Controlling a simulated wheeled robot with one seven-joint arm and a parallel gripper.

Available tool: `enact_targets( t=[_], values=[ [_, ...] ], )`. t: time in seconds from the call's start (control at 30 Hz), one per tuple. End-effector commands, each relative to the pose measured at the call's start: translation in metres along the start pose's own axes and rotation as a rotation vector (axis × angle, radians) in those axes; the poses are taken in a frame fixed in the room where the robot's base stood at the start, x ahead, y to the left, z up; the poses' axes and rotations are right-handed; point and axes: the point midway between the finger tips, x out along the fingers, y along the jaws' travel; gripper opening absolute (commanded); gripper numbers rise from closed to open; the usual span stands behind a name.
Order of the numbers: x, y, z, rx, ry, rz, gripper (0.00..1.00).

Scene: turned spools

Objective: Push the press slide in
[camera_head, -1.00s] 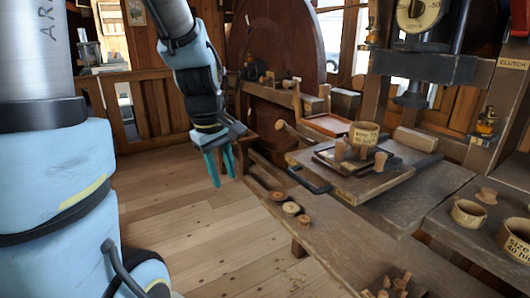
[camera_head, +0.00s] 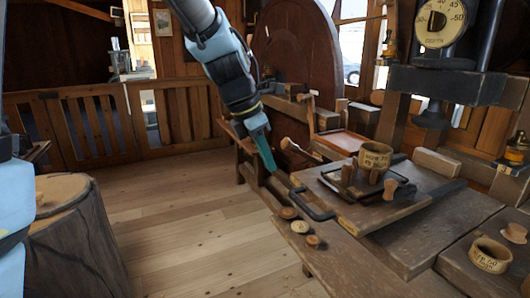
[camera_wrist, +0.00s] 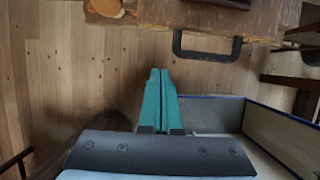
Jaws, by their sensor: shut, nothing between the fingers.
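The press slide (camera_head: 375,212) is a thick wooden board sticking out from under the press, with a black bar handle (camera_head: 314,206) on its near left end. The handle (camera_wrist: 207,48) and the slide's end (camera_wrist: 220,20) also show in the wrist view. On the slide lies a black tray (camera_head: 338,185) with a marked wooden ring (camera_head: 375,157) and several turned spools. My gripper (camera_head: 271,168) is shut and empty, its teal fingers pointing down, left of the handle and apart from it. In the wrist view my fingertips (camera_wrist: 160,72) are left of and below the handle.
The press (camera_head: 445,85) with its dial stands at right. A bench (camera_head: 350,262) bears small wooden discs (camera_head: 300,227) near the handle. A second ring (camera_head: 490,254) sits at right. A stump (camera_head: 75,235) stands at left. The floor between is clear.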

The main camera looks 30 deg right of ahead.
Motion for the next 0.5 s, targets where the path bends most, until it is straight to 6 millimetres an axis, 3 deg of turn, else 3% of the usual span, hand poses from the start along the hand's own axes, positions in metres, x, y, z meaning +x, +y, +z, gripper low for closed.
enact_targets(
  t=[0.3, 0.5],
  values=[
    [0.064, -0.001, 0.001, 0.001, 0.003, -0.003, 0.00],
    [0.070, 0.000, 0.029, 0.003, 0.001, 0.000, 0.00]
  ],
)
